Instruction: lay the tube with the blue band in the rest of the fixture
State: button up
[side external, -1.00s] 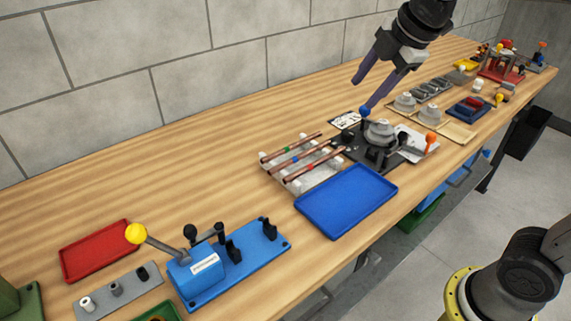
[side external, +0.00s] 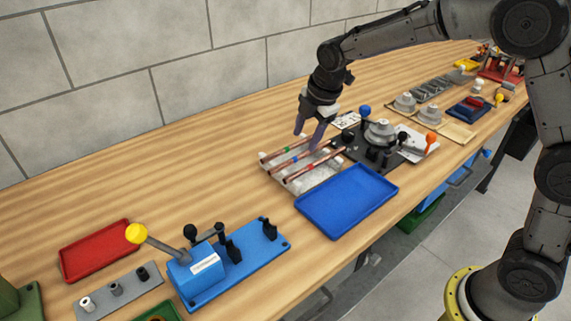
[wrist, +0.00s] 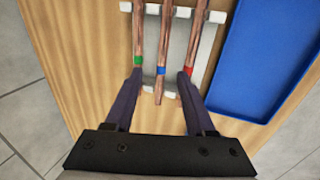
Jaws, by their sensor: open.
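Three copper tubes lie side by side on a white rack (side external: 277,171). The tube with the blue band (side external: 285,164) is the middle one, between the green-banded tube and the red-banded tube. My gripper (side external: 307,143) points down over the rack, open and empty. In the wrist view, the blue-banded tube (wrist: 164,40) runs between the two fingers (wrist: 160,74), with its blue band near the fingertips. Whether the fingers are level with the tubes or above them I cannot tell. A blue fixture (side external: 258,251) with black upright rests (side external: 233,250) and a yellow-knobbed lever stands front left.
The green-banded tube (wrist: 138,35) and red-banded tube (wrist: 194,35) lie close on either side. A blue tray (side external: 347,200) is right of the rack. A black device (side external: 380,145) with blue and orange knobs stands behind. A red tray (side external: 97,250) lies left. The table between is clear.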

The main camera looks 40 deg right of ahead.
aim_at(301, 155)
jog(key=shift+x, duration=2.9)
jog(key=shift+s+d, duration=0.1)
jog(key=shift+s, duration=0.1)
grip_shut()
